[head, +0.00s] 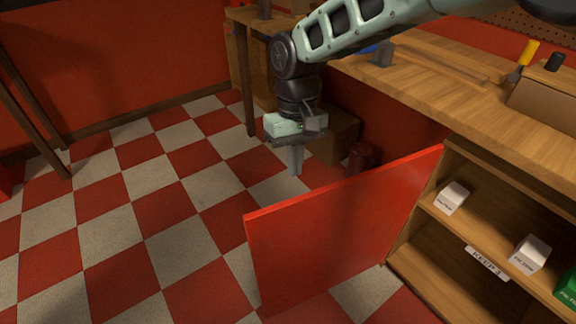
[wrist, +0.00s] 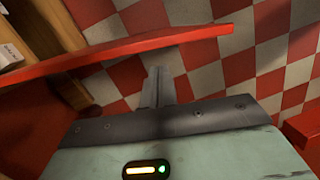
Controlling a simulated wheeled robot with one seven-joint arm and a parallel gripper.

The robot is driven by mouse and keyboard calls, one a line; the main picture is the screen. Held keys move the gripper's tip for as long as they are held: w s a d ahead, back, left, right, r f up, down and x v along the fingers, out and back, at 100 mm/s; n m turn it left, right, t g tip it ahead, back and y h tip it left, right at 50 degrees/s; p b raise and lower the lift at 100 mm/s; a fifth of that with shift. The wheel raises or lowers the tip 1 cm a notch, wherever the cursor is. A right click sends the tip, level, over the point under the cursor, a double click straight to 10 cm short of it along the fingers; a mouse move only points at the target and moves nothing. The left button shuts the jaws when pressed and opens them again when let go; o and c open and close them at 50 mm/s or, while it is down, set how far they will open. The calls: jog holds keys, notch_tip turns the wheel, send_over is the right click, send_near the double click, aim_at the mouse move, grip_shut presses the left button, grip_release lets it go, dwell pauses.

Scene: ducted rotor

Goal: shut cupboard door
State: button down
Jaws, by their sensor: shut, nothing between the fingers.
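The red cupboard door (head: 335,235) stands wide open, swung out from the left side of the wooden cupboard (head: 400,250). In the wrist view the door's top edge (wrist: 130,47) runs across the upper part of the picture. My gripper (head: 296,172) is shut and empty, pointing down on the far side of the door, above and beyond its top edge in the head view. In the wrist view its fingers (wrist: 157,88) appear close to the door edge. I cannot tell whether they touch it.
The cupboard's open shelves hold small white boxes (head: 452,197) and a green box (head: 568,288). A wooden workbench (head: 430,85) runs above. A cardboard box (head: 336,135) and a dark red canister (head: 362,158) stand under it. The checkered floor to the left is clear.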

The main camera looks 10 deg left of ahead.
jog(key=w+a+h+p, duration=0.1)
jog(key=w+a+p, duration=0.35)
jog(key=p, duration=0.35)
jog(key=s+d+f+p, duration=0.3)
jog(key=s+f+p, duration=0.1)
jog(key=f, duration=0.5)
jog(key=shift+s+d+f, duration=0.15)
jog(key=shift+s+d, duration=0.15)
jog(key=shift+s, duration=0.55)
